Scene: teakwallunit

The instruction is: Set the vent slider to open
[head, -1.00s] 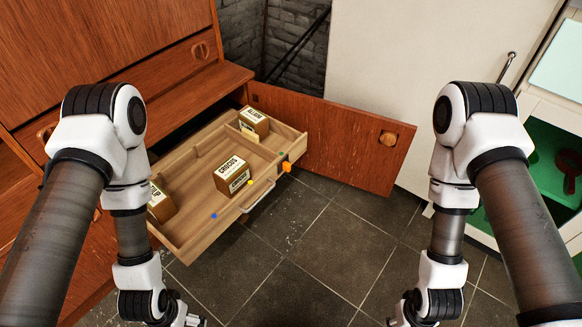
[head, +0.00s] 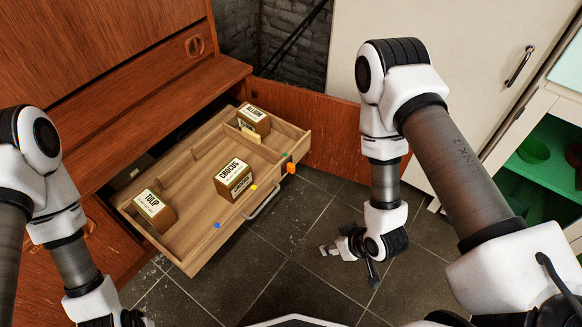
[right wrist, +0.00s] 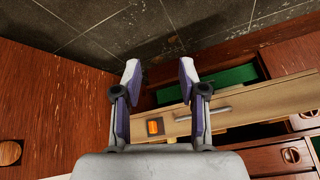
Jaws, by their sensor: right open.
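The vent slider appears to be the small orange knob (head: 291,168) at the right end of the pulled-out drawer's front; it also shows in the right wrist view (right wrist: 155,127) in a dark recess. Green (head: 284,154), yellow (head: 253,187) and blue (head: 217,225) dots lie along the front rim. I cannot read any open mark. My right gripper (head: 347,263) is open and empty, in front of the drawer, apart from the knob. In the right wrist view its fingers (right wrist: 160,72) are spread. My left gripper (head: 135,319) is mostly cut off at the bottom edge.
The wooden drawer (head: 181,246) holds boxes labelled tulip (head: 154,211), crocus (head: 233,180) and allium (head: 254,121). Its metal handle (head: 263,200) sticks out. An open cabinet door (head: 330,130) stands behind the drawer's right end. The tiled floor (head: 290,280) is clear.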

